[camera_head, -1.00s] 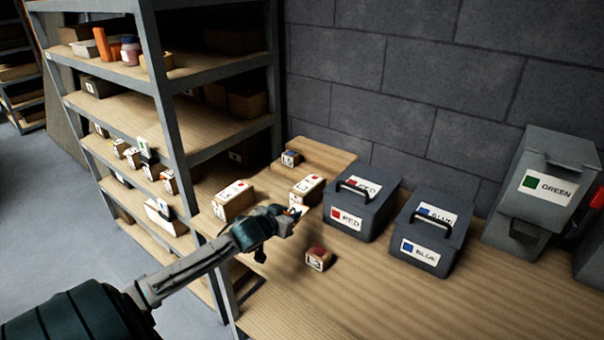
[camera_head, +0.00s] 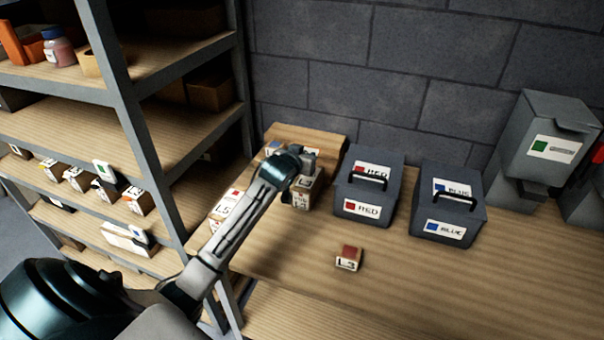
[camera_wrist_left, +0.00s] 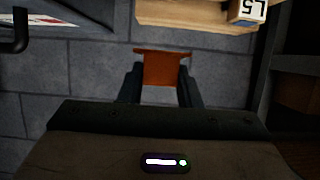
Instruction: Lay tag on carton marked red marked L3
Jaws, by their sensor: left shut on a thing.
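A small carton (camera_head: 348,260) with a red top and "L3" on its front sits alone on the wooden bench in the head view. My left gripper (camera_head: 304,160) is above and behind it, over another light carton (camera_head: 307,193) near the wooden riser. In the left wrist view my left gripper (camera_wrist_left: 161,90) is shut on a flat orange-brown tag (camera_wrist_left: 162,68), which sticks out between the fingertips. In the head view the tag cannot be made out. My right gripper is not in view.
A grey box labelled RED (camera_head: 366,190) and one labelled BLUE (camera_head: 445,205) stand right of the gripper. A green-labelled bin (camera_head: 545,150) is farther right. A shelf rack (camera_head: 140,110) stands left. A white carton (camera_head: 229,203) is by the arm. The bench front is clear.

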